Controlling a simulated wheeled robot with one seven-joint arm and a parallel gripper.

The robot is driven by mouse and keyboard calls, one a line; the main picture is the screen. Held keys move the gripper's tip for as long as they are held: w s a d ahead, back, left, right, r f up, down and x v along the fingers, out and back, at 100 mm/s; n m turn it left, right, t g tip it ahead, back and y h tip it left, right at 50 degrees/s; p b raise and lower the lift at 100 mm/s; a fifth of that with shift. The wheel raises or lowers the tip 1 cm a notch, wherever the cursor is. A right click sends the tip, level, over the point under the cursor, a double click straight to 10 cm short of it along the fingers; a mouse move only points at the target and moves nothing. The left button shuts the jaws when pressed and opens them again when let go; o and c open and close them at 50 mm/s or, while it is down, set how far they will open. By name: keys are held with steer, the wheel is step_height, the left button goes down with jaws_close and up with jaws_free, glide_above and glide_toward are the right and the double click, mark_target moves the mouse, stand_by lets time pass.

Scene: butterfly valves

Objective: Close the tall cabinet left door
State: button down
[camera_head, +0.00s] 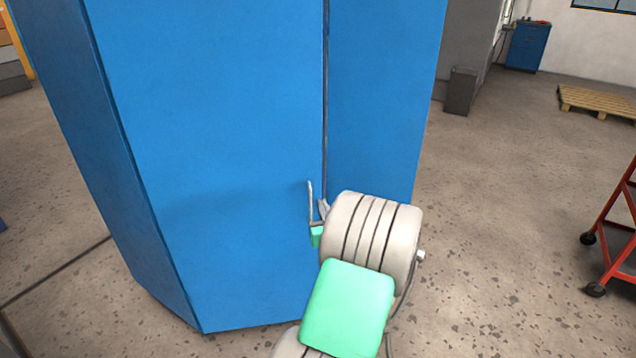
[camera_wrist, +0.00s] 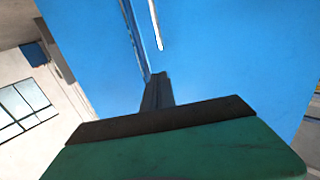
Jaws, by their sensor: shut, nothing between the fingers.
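The tall blue cabinet fills the upper left and middle of the head view. Its left door (camera_head: 215,150) is the wide blue panel, with a thin upright handle (camera_head: 310,203) near its right edge. A narrow dark seam (camera_head: 325,90) separates it from the right door (camera_head: 380,95); I cannot tell whether the left door is fully flush. My gripper (camera_head: 322,208) is shut and empty, just right of the handle and close to the seam. In the wrist view, my gripper's fingers (camera_wrist: 157,80) are together near the door edge, with the handle (camera_wrist: 155,25) ahead. Contact is unclear.
A red wheeled cart (camera_head: 615,235) stands at the right edge. A wooden pallet (camera_head: 597,101), a grey bin (camera_head: 461,91) and a small blue cabinet (camera_head: 528,47) are farther back. The speckled floor right of the tall cabinet is mostly clear.

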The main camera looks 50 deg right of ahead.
mark_target(316, 173)
steer(key=shift+h, duration=0.3)
steer(key=p+x, duration=0.1)
steer(key=x, duration=0.3)
steer(key=p+x, duration=0.2)
steer(key=x, duration=0.2)
steer(key=p+x, duration=0.1)
steer(key=x, duration=0.3)
steer(key=shift+s+d+r+p, duration=0.1)
steer(key=shift+d+p, duration=0.2)
steer(key=shift+d, duration=0.35)
steer(key=shift+w+d, duration=0.4)
